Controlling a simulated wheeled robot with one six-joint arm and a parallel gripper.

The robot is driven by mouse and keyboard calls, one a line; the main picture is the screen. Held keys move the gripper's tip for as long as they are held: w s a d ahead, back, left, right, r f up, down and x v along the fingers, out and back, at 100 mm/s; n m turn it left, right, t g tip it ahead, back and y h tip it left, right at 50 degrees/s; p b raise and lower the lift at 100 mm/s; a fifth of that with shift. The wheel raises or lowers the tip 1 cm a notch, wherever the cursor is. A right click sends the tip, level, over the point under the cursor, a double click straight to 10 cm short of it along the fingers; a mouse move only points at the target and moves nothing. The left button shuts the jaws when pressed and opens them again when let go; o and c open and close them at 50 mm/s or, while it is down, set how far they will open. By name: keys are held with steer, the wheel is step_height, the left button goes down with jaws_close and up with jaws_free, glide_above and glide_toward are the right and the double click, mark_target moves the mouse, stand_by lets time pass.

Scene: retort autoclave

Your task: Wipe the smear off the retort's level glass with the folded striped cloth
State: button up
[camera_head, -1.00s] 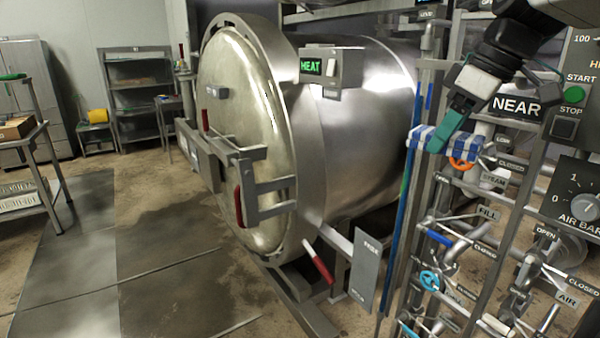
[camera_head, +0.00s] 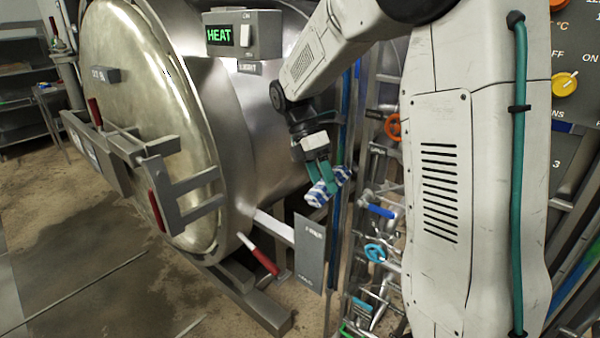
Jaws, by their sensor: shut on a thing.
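My gripper (camera_head: 320,176) is shut on the folded blue-and-white striped cloth (camera_head: 323,190). It holds the cloth in the air, in front of the pipe rack and to the right of the retort's round door. The retort (camera_head: 165,110) is a big steel drum lying on its side at the left, its door closed. I cannot make out the level glass or the smear. My arm covers much of the rack at the right.
A HEAT display box (camera_head: 243,36) sits on top of the retort. A grey hanging plate (camera_head: 309,255) and a red-handled lever (camera_head: 262,260) stand below the cloth. Pipes with a blue valve wheel (camera_head: 375,253) and an orange wheel (camera_head: 393,127) are close by. The floor at the left is open.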

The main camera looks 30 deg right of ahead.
steer(key=w+d+f+n+t+h, duration=0.5)
steer(key=w+d+n+t+h, duration=0.2)
steer(key=w+d+n+h, duration=0.2)
steer(key=shift+w+d+n+h, duration=0.25)
steer(key=shift+w+n+h, duration=1.05)
steer(key=shift+w+h, duration=0.9)
steer(key=shift+w+d, duration=0.2)
steer(key=shift+d, duration=0.7)
steer(key=s, duration=0.2)
steer(key=s+d, duration=0.1)
steer(key=shift+s+d, duration=0.2)
steer(key=shift+s, duration=0.15)
